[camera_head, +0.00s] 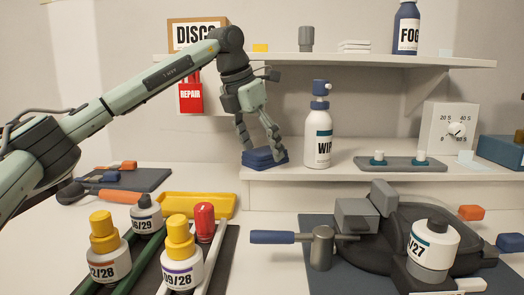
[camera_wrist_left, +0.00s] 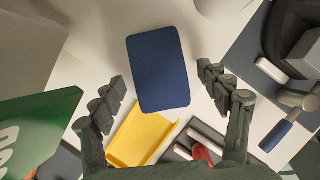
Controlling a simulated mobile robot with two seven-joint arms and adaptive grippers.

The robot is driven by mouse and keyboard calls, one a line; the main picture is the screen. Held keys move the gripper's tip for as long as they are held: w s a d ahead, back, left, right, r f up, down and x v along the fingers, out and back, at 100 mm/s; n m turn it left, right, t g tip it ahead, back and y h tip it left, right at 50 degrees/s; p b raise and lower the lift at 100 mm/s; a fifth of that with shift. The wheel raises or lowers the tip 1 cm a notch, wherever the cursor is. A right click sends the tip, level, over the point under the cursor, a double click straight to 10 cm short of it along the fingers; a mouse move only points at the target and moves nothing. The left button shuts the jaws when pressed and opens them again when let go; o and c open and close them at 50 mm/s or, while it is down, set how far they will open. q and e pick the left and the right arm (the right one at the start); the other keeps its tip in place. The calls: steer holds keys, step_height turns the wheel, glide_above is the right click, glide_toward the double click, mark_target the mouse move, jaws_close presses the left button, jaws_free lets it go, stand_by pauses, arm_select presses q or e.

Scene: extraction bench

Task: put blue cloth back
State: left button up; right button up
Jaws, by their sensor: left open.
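The blue cloth (camera_head: 265,159) is a folded dark blue stack at the left end of the lower shelf (camera_head: 330,172). In the left wrist view the cloth (camera_wrist_left: 158,70) is a rounded rectangle showing between the two fingers. My left gripper (camera_head: 262,144) points down just over the cloth, fingers apart on either side of it. In the left wrist view the left gripper (camera_wrist_left: 163,82) is open, with clear gaps between the fingers and the cloth. Whether the fingertips touch the cloth cannot be told from the head view. My right gripper is not in view.
A white spray bottle (camera_head: 318,140) stands just right of the cloth, then a grey tray (camera_head: 400,164). The upper shelf (camera_head: 340,62) hangs above. A yellow tray (camera_head: 190,204) and capped bottles (camera_head: 108,255) stand below on the bench.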

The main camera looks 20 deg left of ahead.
arm_select(q)
steer(key=v, duration=1.1)
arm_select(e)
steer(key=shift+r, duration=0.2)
